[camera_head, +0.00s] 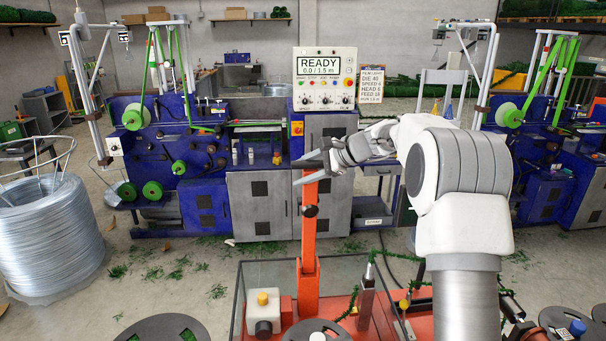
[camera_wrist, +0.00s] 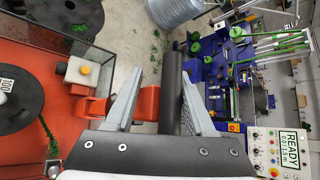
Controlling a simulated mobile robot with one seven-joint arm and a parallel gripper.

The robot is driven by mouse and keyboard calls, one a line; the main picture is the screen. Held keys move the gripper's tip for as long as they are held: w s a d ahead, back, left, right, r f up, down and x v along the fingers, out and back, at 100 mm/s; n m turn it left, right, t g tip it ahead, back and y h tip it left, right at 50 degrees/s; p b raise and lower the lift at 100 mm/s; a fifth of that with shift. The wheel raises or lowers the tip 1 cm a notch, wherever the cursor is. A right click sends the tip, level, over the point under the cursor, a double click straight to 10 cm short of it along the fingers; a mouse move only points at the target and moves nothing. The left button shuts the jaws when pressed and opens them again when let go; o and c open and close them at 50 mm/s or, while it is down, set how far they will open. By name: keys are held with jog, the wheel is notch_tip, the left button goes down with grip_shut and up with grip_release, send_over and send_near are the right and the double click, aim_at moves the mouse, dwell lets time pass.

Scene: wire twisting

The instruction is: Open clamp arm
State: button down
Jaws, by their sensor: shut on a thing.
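The clamp arm (camera_head: 309,240) is an orange-red bar standing nearly upright from the red machine base in the head view. A dark round knob sits partway up it. In the wrist view, part of the orange arm (camera_wrist: 147,103) and a dark cylindrical handle (camera_wrist: 172,85) show between my fingers. My gripper (camera_head: 297,173) is at the top of the arm, with its fingers pointing left; it also shows in the wrist view (camera_wrist: 163,75). It is shut on the clamp arm's handle. The gripper hides part of the arm's top in the head view.
A white box with a yellow button (camera_head: 263,312) stands left of the arm's foot, inside a clear guard (camera_head: 238,300). Dark reels (camera_head: 172,330) lie in front. A control panel reading READY (camera_head: 325,78) stands behind. A wire coil (camera_head: 50,235) stands at left.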

jog(key=shift+d+f, duration=0.4)
jog(key=shift+f, duration=0.1)
jog(key=c, duration=0.7)
grip_release()
jog(key=shift+w+f, duration=0.1)
jog(key=shift+w, duration=0.15)
jog(key=shift+s, duration=0.1)
jog(key=shift+d+r, duration=0.15)
jog(key=shift+r, duration=0.15)
jog(key=b+v, duration=0.3)
jog(key=v, duration=1.4)
jog(key=shift+s, duration=0.1)
